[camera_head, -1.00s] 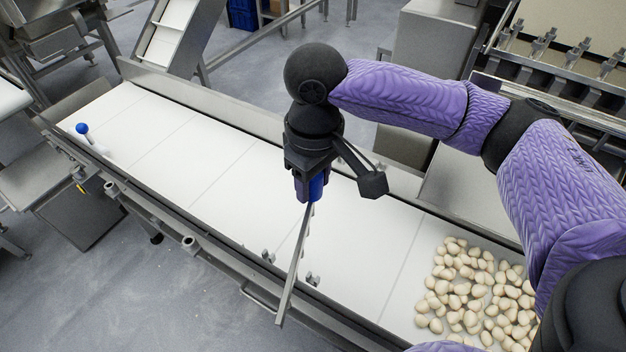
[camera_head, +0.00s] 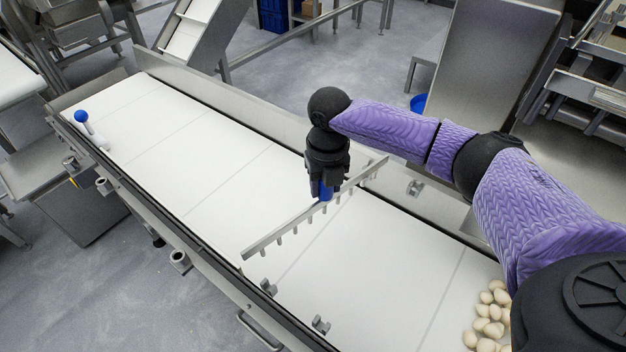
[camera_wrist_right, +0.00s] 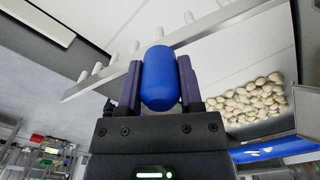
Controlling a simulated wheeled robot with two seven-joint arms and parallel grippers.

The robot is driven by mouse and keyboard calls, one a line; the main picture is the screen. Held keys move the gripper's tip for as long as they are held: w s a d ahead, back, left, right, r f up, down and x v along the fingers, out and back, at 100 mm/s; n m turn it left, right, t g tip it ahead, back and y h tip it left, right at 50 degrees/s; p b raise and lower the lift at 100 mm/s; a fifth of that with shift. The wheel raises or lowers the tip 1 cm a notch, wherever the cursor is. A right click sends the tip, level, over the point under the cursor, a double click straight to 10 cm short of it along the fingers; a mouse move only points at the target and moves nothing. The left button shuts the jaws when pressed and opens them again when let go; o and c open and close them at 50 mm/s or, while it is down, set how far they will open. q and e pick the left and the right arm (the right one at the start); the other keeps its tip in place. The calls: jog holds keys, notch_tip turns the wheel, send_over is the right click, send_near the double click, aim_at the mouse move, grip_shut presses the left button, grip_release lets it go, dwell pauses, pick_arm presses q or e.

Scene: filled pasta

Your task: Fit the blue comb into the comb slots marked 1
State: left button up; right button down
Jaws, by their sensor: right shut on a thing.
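The blue comb is a long grey metal bar (camera_head: 290,227) with a row of short teeth and a blue handle (camera_head: 325,191). My right gripper (camera_head: 324,188) is shut on the handle and holds the comb diagonally across the white belt, teeth downward, seemingly above it. In the right wrist view the blue handle (camera_wrist_right: 160,78) sits between the fingers, with the toothed bar (camera_wrist_right: 205,33) behind it. Small metal brackets, apparently comb slots, stand on the near rail (camera_head: 268,287), further right on it (camera_head: 320,325), and on the far rail (camera_head: 413,188). No slot number is legible. My left gripper is out of view.
Metal rails edge the belt.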

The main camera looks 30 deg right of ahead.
jog(key=shift+d+f+n, duration=0.25)
jog(key=shift+f+n, duration=0.25)
jog(key=shift+f, duration=0.1)
notch_tip(320, 180, down, 3)
jog(key=b, duration=0.4)
jog(key=shift+f, duration=0.1)
jog(key=shift+r, duration=0.2)
jog(key=shift+n+p, duration=0.55)
jog(key=shift+n, duration=0.15)
jog(key=shift+f, duration=0.1)
